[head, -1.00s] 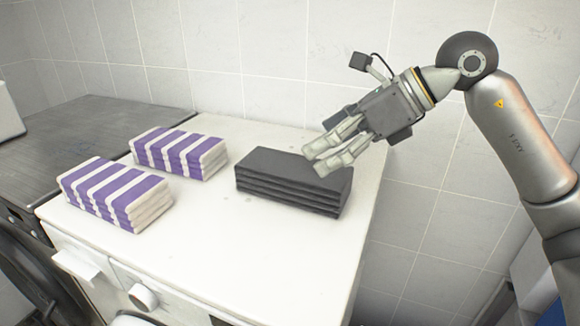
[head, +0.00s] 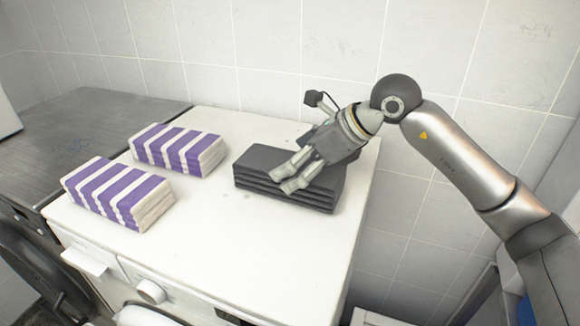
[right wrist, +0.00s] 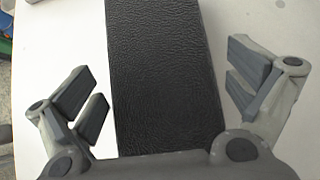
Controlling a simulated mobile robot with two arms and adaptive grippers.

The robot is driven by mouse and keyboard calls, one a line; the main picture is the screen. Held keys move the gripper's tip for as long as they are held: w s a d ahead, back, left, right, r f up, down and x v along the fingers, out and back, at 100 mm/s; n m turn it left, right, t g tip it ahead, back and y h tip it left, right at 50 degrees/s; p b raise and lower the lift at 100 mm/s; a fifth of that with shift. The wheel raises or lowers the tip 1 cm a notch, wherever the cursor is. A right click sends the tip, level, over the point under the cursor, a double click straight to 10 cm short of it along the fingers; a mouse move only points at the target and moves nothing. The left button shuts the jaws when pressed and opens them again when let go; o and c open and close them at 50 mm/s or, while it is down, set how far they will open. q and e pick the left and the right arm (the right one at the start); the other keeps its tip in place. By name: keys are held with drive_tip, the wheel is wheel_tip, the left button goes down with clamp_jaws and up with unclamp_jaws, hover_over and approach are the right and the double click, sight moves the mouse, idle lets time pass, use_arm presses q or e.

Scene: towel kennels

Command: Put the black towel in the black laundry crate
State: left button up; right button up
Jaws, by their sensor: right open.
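The black towel (head: 257,174) lies folded in a flat stack at the right side of the white machine top. My right gripper (head: 284,181) is over it in the head view, fingers reaching down toward its front. In the right wrist view the black towel (right wrist: 165,70) runs between the two spread fingers of the open right gripper (right wrist: 165,95), with a gap on each side. I cannot tell the height of the fingertips above the top. My left gripper is not in view. No black laundry crate can be made out.
Two purple-and-white striped towel stacks (head: 118,192) (head: 178,150) lie left of the black towel on the white machine top (head: 230,245). A dark counter (head: 80,140) adjoins on the left. A tiled wall (head: 300,50) stands behind. Free surface lies in front of the black towel.

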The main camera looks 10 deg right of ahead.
drive_tip(key=shift+x, duration=0.95)
drive_tip(key=shift+c, duration=0.3)
drive_tip(key=shift+r, duration=0.1)
drive_tip(key=c, duration=1)
drive_tip(key=shift+r, duration=0.15)
drive_tip(key=shift+c, duration=0.2)
